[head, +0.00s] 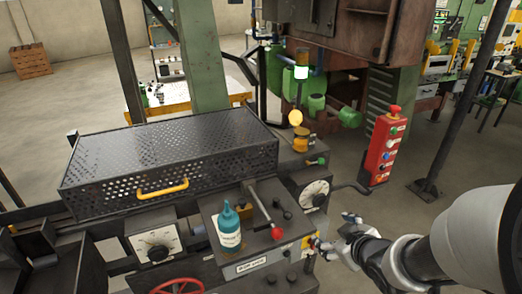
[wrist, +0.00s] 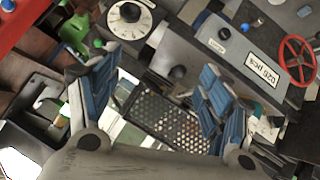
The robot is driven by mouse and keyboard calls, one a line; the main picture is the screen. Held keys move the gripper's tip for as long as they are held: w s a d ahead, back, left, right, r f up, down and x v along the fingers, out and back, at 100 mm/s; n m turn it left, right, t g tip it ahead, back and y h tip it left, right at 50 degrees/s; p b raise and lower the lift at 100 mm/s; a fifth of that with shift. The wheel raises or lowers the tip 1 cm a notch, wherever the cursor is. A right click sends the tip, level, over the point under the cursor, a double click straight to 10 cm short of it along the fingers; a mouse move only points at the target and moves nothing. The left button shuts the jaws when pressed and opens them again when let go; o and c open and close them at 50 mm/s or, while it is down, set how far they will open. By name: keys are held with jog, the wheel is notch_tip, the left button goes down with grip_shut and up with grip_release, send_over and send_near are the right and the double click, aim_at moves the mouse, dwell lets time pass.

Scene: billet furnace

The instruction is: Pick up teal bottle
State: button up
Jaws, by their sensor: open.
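The teal bottle (head: 230,232) stands upright on the dark machine panel in the head view, with a pale label and a narrow nozzle. It is left of a lever with a red knob. My gripper (head: 333,232) is to the right of the bottle, beyond the panel's right edge and clearly apart from it. In the wrist view, the blue-padded fingers of my gripper (wrist: 152,92) are spread wide with nothing held between them.
A red-knobbed lever (head: 269,220) rises between the bottle and my gripper. A perforated cover (head: 170,160) with a yellow handle lies behind the bottle. A dial (head: 314,194) and a red button box (head: 382,145) stand to the right. A red handwheel (head: 178,287) is in front.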

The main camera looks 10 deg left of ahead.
jog(key=s+a+f+n+y, duration=0.3)
jog(key=a+f+y, duration=0.35)
jog(key=a, duration=0.35)
jog(key=y+p, duration=0.1)
jog(key=y, duration=0.5)
send_near(229, 227)
jog(key=w+a+f, duration=0.2)
jog(key=w+a, duration=0.1)
jog(key=w+a+f, duration=0.1)
jog(key=w, duration=0.1)
jog(key=shift+a, duration=0.15)
jog(key=shift+m, duration=0.3)
jog(key=shift+x, duration=3.05)
jog(key=shift+f, duration=0.2)
jog(key=c, duration=1.3)
